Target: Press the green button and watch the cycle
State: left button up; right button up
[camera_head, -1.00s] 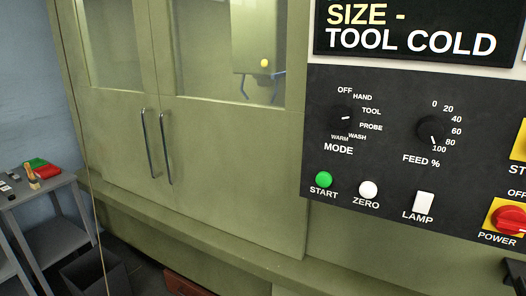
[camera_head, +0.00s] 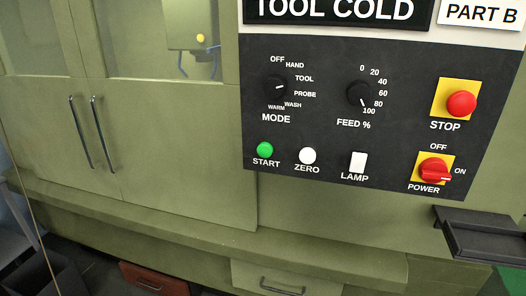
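The green START button (camera_head: 265,150) is at the lower left of the dark control panel (camera_head: 320,120) on the machine front. The display (camera_head: 338,10) above the panel is cut off by the top edge and reads "TOOL COLD". The machine doors (camera_head: 150,130) on the left are closed, with two vertical handles. Neither of my grippers shows in the view.
Near the green button are a white ZERO button (camera_head: 308,156), a LAMP switch (camera_head: 358,162), a MODE knob (camera_head: 275,87) and a FEED knob (camera_head: 360,95). A red STOP button (camera_head: 461,104) and red POWER switch (camera_head: 435,170) are right. A dark shelf (camera_head: 480,235) juts out lower right.

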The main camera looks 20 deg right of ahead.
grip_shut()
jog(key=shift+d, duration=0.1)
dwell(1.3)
